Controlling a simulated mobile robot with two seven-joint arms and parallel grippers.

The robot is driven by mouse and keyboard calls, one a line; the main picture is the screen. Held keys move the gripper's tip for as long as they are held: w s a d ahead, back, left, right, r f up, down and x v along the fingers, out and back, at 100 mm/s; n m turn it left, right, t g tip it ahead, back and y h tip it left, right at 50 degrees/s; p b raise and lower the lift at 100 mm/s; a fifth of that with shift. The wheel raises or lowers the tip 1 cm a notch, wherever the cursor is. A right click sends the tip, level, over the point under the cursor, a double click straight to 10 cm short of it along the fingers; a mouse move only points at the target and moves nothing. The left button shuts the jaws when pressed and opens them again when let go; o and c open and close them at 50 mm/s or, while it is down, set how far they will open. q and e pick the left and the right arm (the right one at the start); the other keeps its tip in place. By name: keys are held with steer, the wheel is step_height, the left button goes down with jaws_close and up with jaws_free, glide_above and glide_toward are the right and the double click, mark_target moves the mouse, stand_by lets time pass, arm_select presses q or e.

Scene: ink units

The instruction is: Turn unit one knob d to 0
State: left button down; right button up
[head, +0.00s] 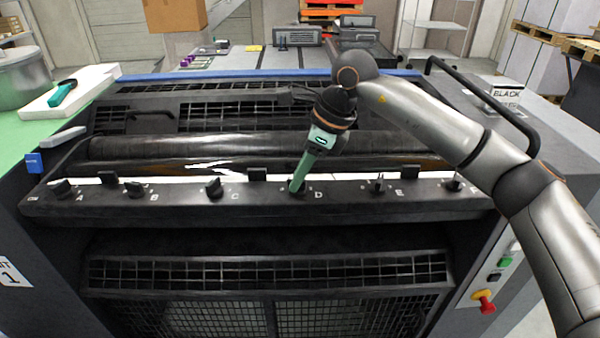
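Unit one's black front bar (170,209) carries a row of black knobs labelled with white letters. Knob d (303,190) is left of its letter D, and my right gripper (297,186) is at it from above. The green fingertips reach down to the knob and hide most of it, so its pointer and setting cannot be read. The fingers overlap in this view, so I cannot tell whether they are closed on the knob. My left gripper is not in view.
Knob C (214,188) is to the left and knob E (377,185) to the right. Dark rollers (210,147) run behind the bar. A black rail (495,100) and a red stop button (485,306) are at the right. A white tray (95,78) is at the left.

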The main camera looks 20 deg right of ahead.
steer(key=shift+o, duration=0.9)
steer(key=v, duration=1.2)
steer(key=shift+r, duration=0.3)
